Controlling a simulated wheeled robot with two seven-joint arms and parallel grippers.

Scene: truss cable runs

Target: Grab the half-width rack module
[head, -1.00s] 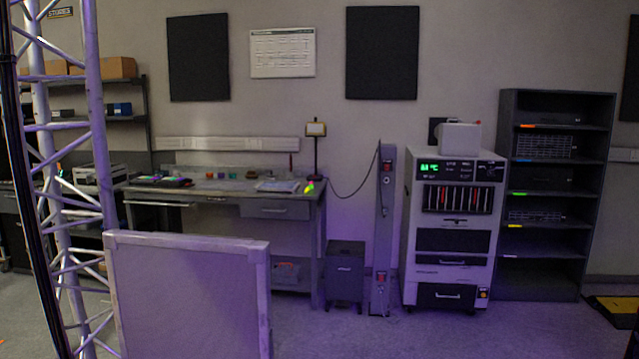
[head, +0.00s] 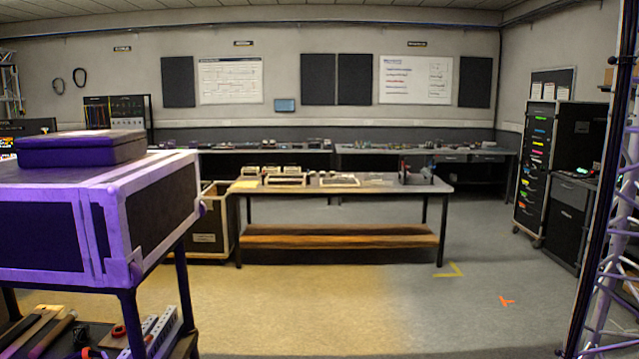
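I cannot pick out the half-width rack module for certain in the head view. Several small pale items (head: 286,180) lie on the table (head: 390,187) in the middle, but they are too small to identify. A tall dark rack (head: 528,190) with rows of coloured labels stands at the right; I cannot tell whether a half-width module is in it. Neither of my grippers is in view.
A purple-lit case (head: 160,215) on a dark-legged stand fills the near left, with a flat box (head: 80,149) on top. A truss (head: 610,255) stands at the near right. The floor (head: 390,310) between them is open. Long benches (head: 445,153) line the back wall.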

